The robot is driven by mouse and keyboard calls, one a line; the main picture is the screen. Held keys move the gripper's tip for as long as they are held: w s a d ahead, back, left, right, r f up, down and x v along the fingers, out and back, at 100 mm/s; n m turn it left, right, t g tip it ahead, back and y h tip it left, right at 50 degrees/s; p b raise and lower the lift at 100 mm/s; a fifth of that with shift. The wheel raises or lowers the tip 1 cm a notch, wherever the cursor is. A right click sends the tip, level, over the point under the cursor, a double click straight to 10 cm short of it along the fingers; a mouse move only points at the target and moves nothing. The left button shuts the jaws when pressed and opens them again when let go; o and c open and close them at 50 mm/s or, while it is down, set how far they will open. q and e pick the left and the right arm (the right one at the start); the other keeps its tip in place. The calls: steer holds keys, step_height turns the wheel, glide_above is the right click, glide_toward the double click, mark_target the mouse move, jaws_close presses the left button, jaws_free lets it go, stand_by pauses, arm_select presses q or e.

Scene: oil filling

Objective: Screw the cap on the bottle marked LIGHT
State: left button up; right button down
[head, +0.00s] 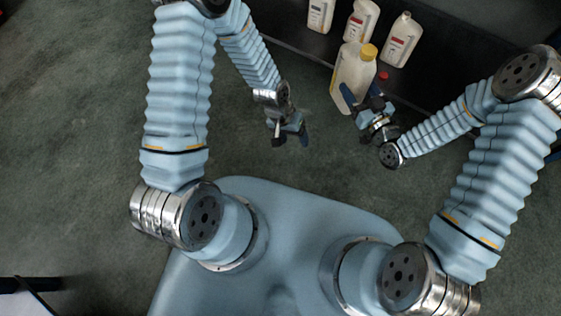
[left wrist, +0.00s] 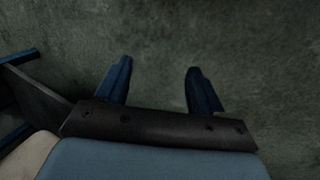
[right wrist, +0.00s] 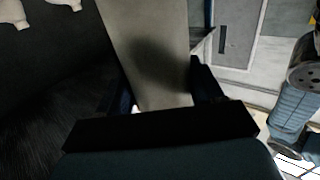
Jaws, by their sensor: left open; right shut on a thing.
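A cream bottle (head: 352,76) with a yellow cap (head: 369,52) on top stands out in front of the dark shelf in the head view. My right gripper (head: 366,102) is shut on this bottle; its pale side (right wrist: 150,50) fills the space between the fingers in the right wrist view. A small red cap (head: 384,75) shows just right of the bottle. My left gripper (head: 291,137) is open and empty, left of and below the bottle; its two blue fingers (left wrist: 160,88) stand apart over bare floor. I cannot read LIGHT on any label.
Several more cream bottles stand on the dark shelf (head: 450,80): one at left (head: 320,14), one in the middle (head: 360,22) and one at right (head: 400,42). The grey-green floor (head: 90,120) around my left gripper is clear.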

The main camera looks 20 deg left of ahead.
arm_select(q)
steer(key=s+a+f+n+t, duration=0.1)
steer(key=s+n, duration=0.1)
steer(key=s, duration=0.6)
steer(key=shift+s+a+f, duration=0.15)
steer(key=shift+s+f, duration=0.1)
steer(key=shift+s, duration=0.15)
arm_select(e)
steer(key=shift+r, duration=0.1)
steer(key=w+d+r+m+t+h, duration=0.2)
steer(key=d+m+t+h, duration=0.2)
steer(key=d+m+h, duration=0.4)
steer(key=d+h, duration=0.3)
steer(key=d, duration=0.4)
steer(key=shift+d+h, duration=0.3)
steer(key=shift+d, duration=0.1)
